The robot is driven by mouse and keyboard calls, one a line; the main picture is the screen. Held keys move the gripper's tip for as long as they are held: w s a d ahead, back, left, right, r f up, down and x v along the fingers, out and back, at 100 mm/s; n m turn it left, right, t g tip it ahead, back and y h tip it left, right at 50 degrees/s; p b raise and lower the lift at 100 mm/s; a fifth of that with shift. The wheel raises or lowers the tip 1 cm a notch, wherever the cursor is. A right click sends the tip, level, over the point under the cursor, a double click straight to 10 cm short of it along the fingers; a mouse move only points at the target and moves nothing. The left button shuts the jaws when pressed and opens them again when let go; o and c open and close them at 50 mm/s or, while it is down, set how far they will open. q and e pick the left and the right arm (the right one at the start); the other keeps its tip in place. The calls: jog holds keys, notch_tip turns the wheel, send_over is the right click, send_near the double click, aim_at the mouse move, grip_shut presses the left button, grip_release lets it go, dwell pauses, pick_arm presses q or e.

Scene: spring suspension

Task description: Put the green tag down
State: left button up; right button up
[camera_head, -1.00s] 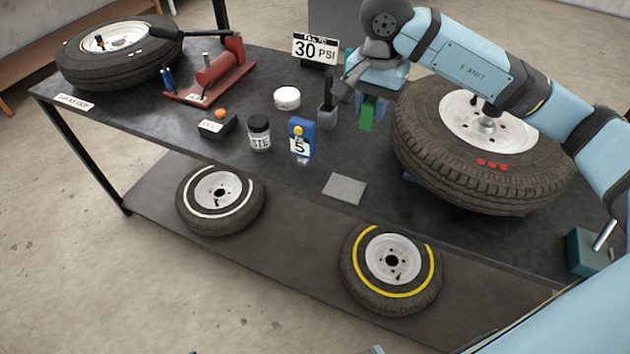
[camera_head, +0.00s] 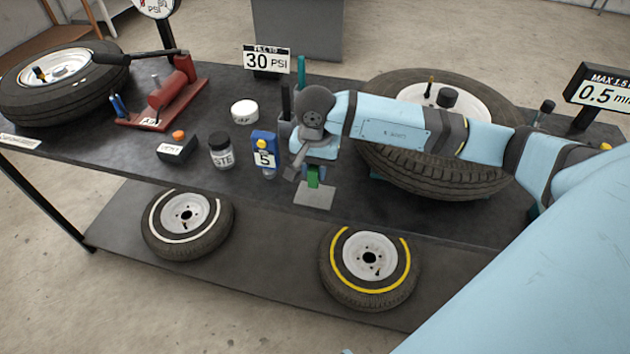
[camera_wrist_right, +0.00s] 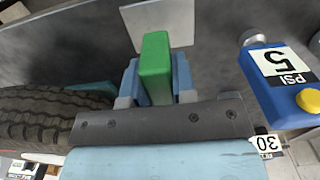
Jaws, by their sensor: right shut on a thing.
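The green tag (camera_head: 313,176) is a small green block held between the fingers of my right gripper (camera_head: 312,170). In the right wrist view the green tag (camera_wrist_right: 155,67) stands out from between the blue fingers. A flat grey plate (camera_head: 314,196) lies on the bench near its front edge, and it also shows in the right wrist view (camera_wrist_right: 160,22). The tag overlaps the plate's back edge in the head view; I cannot tell whether they touch. My left gripper is not in view.
A blue gauge marked 5 PSI (camera_head: 263,152) stands just left of my right gripper. A large tire (camera_head: 435,180) lies to the right. A dark jar (camera_head: 220,152), a white tub (camera_head: 244,112) and a red pump (camera_head: 170,95) are further left.

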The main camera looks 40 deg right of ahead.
aim_at(315, 184)
jog(key=shift+f, duration=2.55)
jog(key=o, duration=0.9)
